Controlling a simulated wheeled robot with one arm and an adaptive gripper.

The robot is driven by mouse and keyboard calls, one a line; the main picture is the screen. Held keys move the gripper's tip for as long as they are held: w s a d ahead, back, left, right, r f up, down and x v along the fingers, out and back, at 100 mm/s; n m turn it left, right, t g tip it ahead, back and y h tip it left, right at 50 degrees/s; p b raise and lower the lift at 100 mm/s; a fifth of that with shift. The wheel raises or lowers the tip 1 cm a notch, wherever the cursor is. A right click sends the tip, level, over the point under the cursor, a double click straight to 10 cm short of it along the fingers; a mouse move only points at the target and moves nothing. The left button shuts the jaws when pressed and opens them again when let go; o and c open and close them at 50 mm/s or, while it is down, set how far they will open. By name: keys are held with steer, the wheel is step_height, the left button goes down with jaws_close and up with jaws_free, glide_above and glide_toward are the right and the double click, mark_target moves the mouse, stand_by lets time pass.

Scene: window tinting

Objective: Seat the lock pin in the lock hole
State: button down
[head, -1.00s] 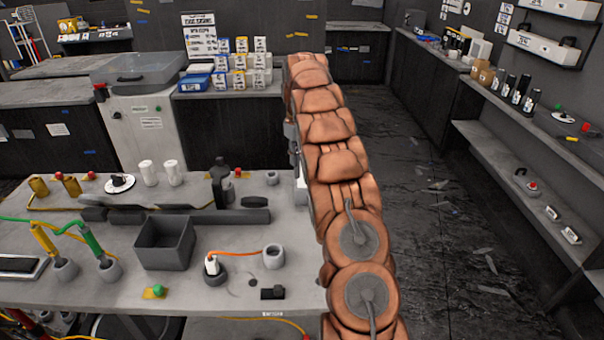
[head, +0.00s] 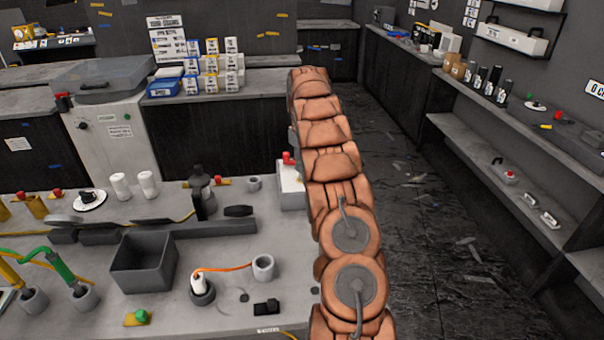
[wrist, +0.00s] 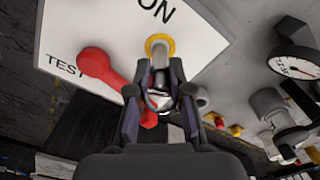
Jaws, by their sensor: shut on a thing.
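In the wrist view my gripper (wrist: 160,76) is shut on a grey metallic pin, the lock pin (wrist: 159,58), between its two dark fingers. The pin points away from me, toward a yellow-ringed lock hole (wrist: 168,39) in a white panel (wrist: 75,30) marked TEST and ON. The pin's far end overlaps the ring; I cannot tell how deep it sits. A red lever (wrist: 95,62) on the panel runs down behind the left finger. In the head view the white box (head: 291,188) with red on top is partly hidden by my arm, and my gripper is hidden.
Left of the box, the bench holds a dark open bin (head: 145,262), a white plug (head: 199,284) with an orange cord, a grey cup (head: 263,266) and white cylinders (head: 147,183). A dial gauge (wrist: 295,66) is right of the panel. The floor at right is clear apart from scraps.

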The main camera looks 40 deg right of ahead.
steer(key=shift+f, duration=1.55)
steer(key=shift+f+b, duration=0.15)
steer(key=shift+b, duration=0.15)
steer(key=c, duration=1.1)
jaws_free()
steer(key=shift+w+r+b, duration=0.1)
steer(key=shift+r+b, duration=0.55)
steer(key=shift+r, duration=3.05)
step_height(320, 180, up, 5)
steer(key=p, duration=0.4)
steer(key=shift+p, duration=0.3)
